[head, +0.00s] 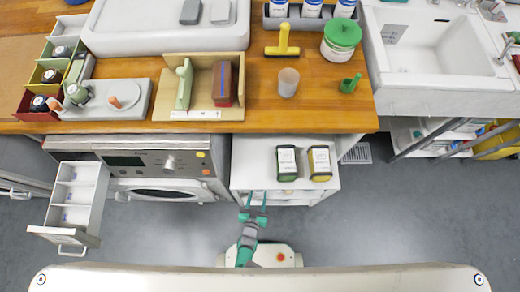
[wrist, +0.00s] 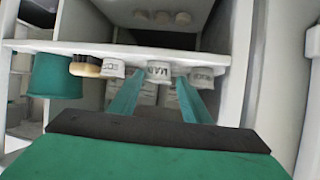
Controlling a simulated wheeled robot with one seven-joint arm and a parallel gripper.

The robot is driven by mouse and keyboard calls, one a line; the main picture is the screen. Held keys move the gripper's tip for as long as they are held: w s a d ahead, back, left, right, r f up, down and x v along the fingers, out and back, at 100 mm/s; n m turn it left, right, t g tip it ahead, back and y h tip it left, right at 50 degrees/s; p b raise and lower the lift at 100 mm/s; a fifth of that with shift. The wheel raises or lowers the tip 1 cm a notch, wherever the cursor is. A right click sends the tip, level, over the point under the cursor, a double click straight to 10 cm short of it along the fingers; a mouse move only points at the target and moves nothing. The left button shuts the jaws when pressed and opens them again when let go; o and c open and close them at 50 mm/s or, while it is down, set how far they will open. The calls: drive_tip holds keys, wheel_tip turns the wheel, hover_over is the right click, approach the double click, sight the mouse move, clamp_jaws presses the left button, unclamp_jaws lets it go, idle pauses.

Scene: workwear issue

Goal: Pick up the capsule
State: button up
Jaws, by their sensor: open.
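My gripper (head: 256,198) is open at the front of a low white shelf unit (head: 240,165). In the wrist view its two teal fingers (wrist: 160,78) point into the shelf, spread on either side of a small whitish labelled piece (wrist: 160,70). Nothing is visibly held, and I cannot tell whether the fingers touch it. Similar pieces stand left (wrist: 112,68) and right (wrist: 202,77) of it in a row, with more behind. I cannot tell for certain which piece is the capsule. In the head view the shelf's top hides the row.
A teal cup-like thing (wrist: 57,76) and a cream-topped piece (wrist: 85,66) are left of the row. Shelf boards and walls surround the fingers closely. An open drawer (head: 62,215) juts out at left.

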sight(259, 192)
drive_tip(key=shift+x, duration=1.6)
drive_tip(key=shift+d+r, duration=0.1)
drive_tip(key=shift+d, duration=0.05)
drive_tip(key=shift+w, duration=0.1)
drive_tip(key=c, duration=0.8)
drive_tip(key=shift+o, duration=0.2)
drive_tip(key=shift+r, duration=0.15)
